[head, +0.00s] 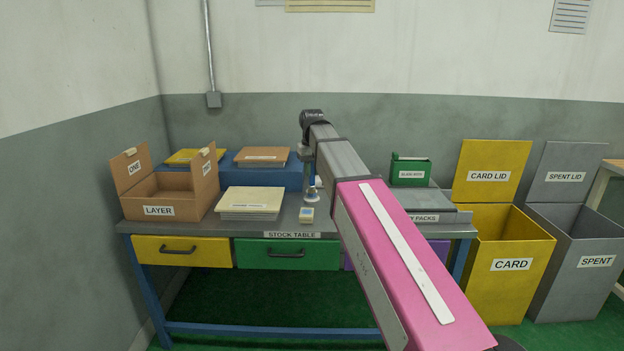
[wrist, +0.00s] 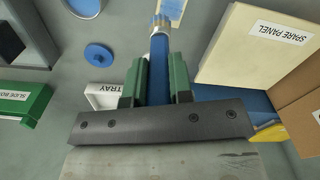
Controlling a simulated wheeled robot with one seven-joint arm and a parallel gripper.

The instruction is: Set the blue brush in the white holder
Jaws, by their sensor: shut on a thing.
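My gripper (wrist: 158,78) is shut on the blue brush (wrist: 160,50) in the wrist view. Its green fingers stand on either side of the blue handle, and the brush's metal collar sticks out beyond them. I cannot pick out the white holder for certain. A white piece marked TRAY (wrist: 105,96) shows partly beside the fingers in the wrist view, and a blue round shape with a pale rim (wrist: 85,5) is cut off at the top edge.
The stock table (head: 345,226) carries an open LAYER box (head: 158,211), a pale spare panel stack (head: 250,203) and a green slide box (head: 410,172). A small pale item (head: 306,215) lies near the front edge. A blue disc (wrist: 98,54) lies near the tray. Yellow CARD (head: 512,245) and grey SPENT bins stand right.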

